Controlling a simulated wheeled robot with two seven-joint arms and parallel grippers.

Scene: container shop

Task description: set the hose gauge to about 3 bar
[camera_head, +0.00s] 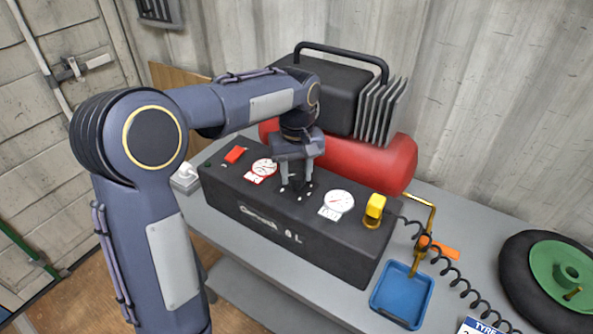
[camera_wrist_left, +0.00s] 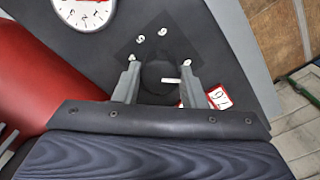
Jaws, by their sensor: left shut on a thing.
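A black compressor panel (camera_head: 250,213) carries two white dials. The left dial (camera_head: 264,166) has a red label below it. The right dial (camera_head: 340,199) has a red needle and a white label; the reading is too small to tell. Between them is a round black knob (camera_wrist_left: 158,77) with a white pointer mark, among small white marks. My left gripper (camera_head: 296,184) comes down from above, its fingers (camera_wrist_left: 160,80) shut on the knob from both sides. In the left wrist view part of the right dial (camera_wrist_left: 84,10) is cut off at the top. My right gripper is not in view.
A red tank (camera_head: 390,163) and a finned black motor (camera_head: 335,95) stand behind the panel. A red switch (camera_head: 235,154) and yellow fitting (camera_head: 374,210) sit on the panel. A coiled black hose (camera_head: 446,262), blue tray (camera_head: 402,294) and wheel (camera_head: 550,282) are at the right.

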